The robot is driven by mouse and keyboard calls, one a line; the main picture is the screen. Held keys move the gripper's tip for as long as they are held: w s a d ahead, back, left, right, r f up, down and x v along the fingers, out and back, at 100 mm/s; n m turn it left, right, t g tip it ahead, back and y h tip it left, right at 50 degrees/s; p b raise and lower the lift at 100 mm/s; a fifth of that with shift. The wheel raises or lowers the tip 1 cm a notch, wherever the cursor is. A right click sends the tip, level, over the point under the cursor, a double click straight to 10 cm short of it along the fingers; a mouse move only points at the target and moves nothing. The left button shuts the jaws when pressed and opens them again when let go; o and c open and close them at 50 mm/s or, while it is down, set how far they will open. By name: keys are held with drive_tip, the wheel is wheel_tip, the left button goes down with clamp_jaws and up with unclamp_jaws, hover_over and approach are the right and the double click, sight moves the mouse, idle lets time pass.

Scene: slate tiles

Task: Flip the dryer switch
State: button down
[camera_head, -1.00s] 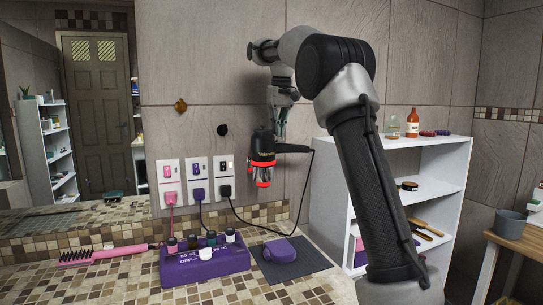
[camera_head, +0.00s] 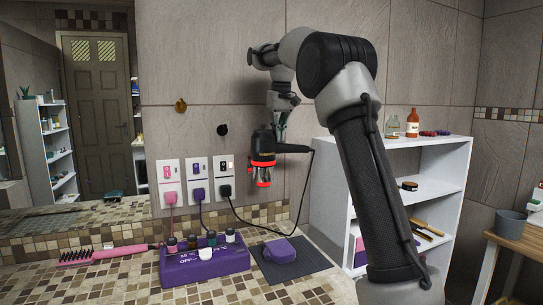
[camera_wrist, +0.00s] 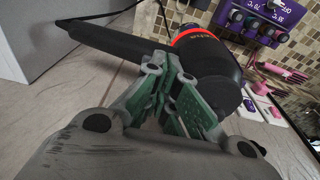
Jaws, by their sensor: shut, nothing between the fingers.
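The dryer (camera_head: 262,147) is black with red bands and hangs nozzle-down against the wall; its dark handle (camera_head: 294,148) points right. A black cord runs from the handle to the rightmost wall plate (camera_head: 226,172), which has a small switch (camera_head: 228,164) above a black plug. My gripper (camera_head: 280,136) is shut and empty, close to the dryer where body and handle meet. I cannot tell whether it touches. In the wrist view, my green-padded fingers (camera_wrist: 172,92) are in front of the dryer (camera_wrist: 208,62) and its handle (camera_wrist: 112,41). No switch on the dryer itself is discernible.
Two more wall plates, with a pink plug (camera_head: 169,183) and a purple plug (camera_head: 197,182), stand to the left. Below are a purple box with bottles (camera_head: 203,268), a pink brush (camera_head: 95,256) and a purple item (camera_head: 281,251) on a dark mat (camera_head: 310,257). A white shelf (camera_head: 447,185) stands right.

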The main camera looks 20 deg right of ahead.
drive_tip(key=shift+f, duration=0.25)
drive_tip(key=shift+r, duration=3.55)
